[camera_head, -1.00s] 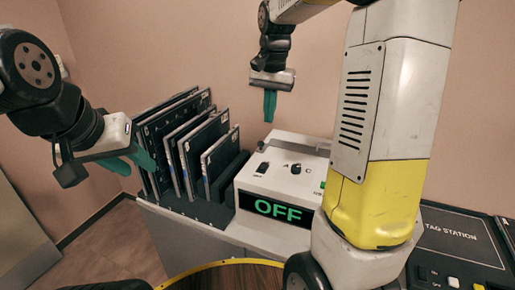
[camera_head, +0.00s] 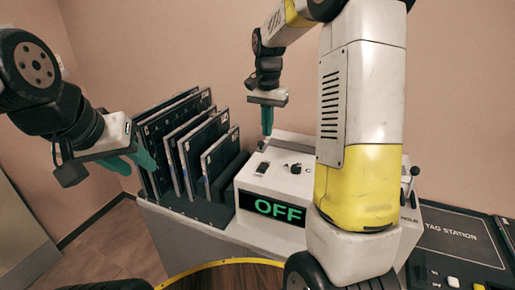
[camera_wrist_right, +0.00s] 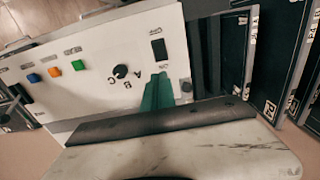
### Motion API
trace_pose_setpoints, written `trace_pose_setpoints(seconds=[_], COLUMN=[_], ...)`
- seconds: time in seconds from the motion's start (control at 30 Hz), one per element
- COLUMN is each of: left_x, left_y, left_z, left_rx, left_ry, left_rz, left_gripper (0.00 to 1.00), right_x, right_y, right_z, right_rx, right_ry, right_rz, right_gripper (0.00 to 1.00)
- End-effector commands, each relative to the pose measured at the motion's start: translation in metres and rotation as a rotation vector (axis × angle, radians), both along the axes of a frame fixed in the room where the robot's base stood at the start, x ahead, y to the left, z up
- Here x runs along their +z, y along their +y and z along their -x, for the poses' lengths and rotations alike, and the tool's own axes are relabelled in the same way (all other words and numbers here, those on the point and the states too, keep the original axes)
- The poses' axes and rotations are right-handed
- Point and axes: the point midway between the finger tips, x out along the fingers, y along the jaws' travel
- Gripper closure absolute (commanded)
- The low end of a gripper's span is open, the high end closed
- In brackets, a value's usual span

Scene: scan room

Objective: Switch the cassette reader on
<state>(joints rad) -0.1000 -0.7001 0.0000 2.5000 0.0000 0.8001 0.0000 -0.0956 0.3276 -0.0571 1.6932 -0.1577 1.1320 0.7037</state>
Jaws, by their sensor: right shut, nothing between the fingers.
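The cassette reader (camera_head: 250,183) is a pale box with a sloped top panel. Its front display (camera_head: 278,210) reads OFF in green letters. A black switch (camera_head: 263,168) sits on the left of the panel; it also shows in the right wrist view (camera_wrist_right: 158,49). My right gripper (camera_head: 267,130) is shut and empty, pointing down over the back of the panel near the switch. In the right wrist view its teal fingers (camera_wrist_right: 158,88) appear just beside the switch, apart from it. My left gripper (camera_head: 133,160) is open and empty, left of the cassettes.
Several dark upright cassettes (camera_head: 183,150) stand in a rack left of the reader. A black knob (camera_wrist_right: 120,72) and coloured buttons (camera_wrist_right: 55,71) share its panel. My right arm hides the reader's right part. The tag station (camera_head: 455,235) lies to the right.

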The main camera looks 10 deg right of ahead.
Motion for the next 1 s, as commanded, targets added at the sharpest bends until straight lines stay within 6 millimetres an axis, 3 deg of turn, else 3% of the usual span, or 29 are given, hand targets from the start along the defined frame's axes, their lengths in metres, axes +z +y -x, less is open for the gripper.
trace_pose_setpoints(seconds=[0.2, 0.4, 0.6, 1.0], left_x=[0.000, 0.000, 0.000, 0.000], left_y=[0.000, 0.000, 0.000, 0.000], left_z=[0.000, 0.000, 0.000, 0.000], left_rx=[0.000, 0.000, 0.000, 0.000], left_ry=[0.000, 0.000, 0.000, 0.000], left_rz=[0.000, 0.000, 0.000, 0.000], left_gripper=[0.64, 0.64, 0.64, 0.64], right_x=[-0.050, -0.084, -0.099, -0.102], right_y=[0.000, 0.000, 0.000, 0.000], right_z=[0.001, 0.001, 0.000, 0.000], right_rx=[0.000, 0.000, 0.000, -0.001], right_ry=[0.005, 0.004, 0.001, 0.005], right_rz=[0.000, 0.000, -0.001, -0.003], right_gripper=[1.00, 1.00, 1.00, 1.00])
